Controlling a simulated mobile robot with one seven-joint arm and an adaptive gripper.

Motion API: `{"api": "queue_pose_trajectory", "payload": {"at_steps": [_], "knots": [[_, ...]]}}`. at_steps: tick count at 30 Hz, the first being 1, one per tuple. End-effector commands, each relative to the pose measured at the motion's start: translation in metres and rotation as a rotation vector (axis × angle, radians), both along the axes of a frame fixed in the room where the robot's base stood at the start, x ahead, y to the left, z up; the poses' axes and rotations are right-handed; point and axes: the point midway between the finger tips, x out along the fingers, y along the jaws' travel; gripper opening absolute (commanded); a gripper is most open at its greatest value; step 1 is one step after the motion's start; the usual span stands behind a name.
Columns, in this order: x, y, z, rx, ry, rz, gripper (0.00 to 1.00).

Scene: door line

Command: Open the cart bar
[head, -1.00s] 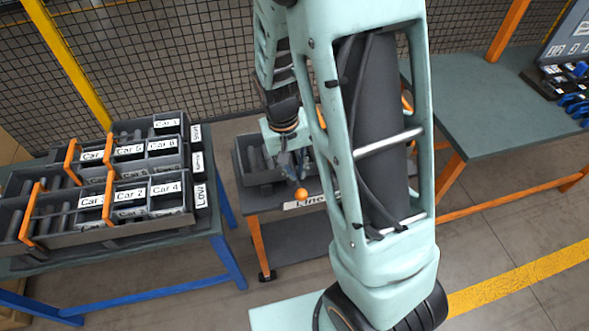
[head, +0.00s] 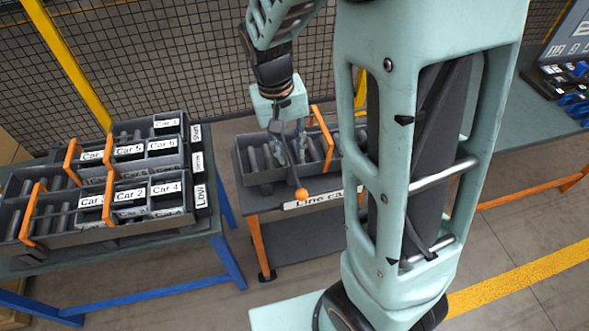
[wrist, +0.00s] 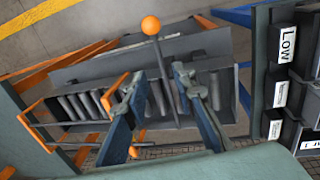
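The cart bar is a thin dark rod with an orange ball end (head: 301,194) at the front edge of the line cart (head: 250,205). In the wrist view the ball (wrist: 150,25) is at the top, and the rod runs down from it between my fingers as seen from above. My gripper (head: 288,150) is over the cart's tray, behind the ball. In the wrist view my gripper (wrist: 158,82) has its two fingers wide apart with nothing clearly held. I cannot tell whether a finger touches the rod.
The cart carries a grey tray (head: 262,176) of dark cylinders with orange handles (head: 322,135). A table (head: 120,248) with labelled bins stands at left. A green table (head: 535,150) stands at right. A mesh fence (head: 150,60) is behind.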

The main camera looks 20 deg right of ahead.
Motion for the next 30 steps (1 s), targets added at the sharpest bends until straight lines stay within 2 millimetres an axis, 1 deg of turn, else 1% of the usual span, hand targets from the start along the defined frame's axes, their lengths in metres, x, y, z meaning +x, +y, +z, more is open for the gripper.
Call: {"api": "queue_pose_trajectory", "payload": {"at_steps": [1,3,7,11,25,28,30], "knots": [[0.001,0.002,0.010,0.001,-0.005,0.002,0.24],[0.001,0.003,0.019,0.000,-0.003,0.001,0.24],[0.000,0.004,0.031,0.000,-0.001,0.001,0.24],[0.000,0.004,0.034,-0.001,0.001,0.001,0.24],[0.000,0.004,0.035,-0.001,0.001,-0.001,0.24],[0.001,-0.001,0.041,-0.001,-0.007,-0.017,0.24],[0.003,-0.009,0.050,-0.002,-0.017,-0.041,0.24]]}}
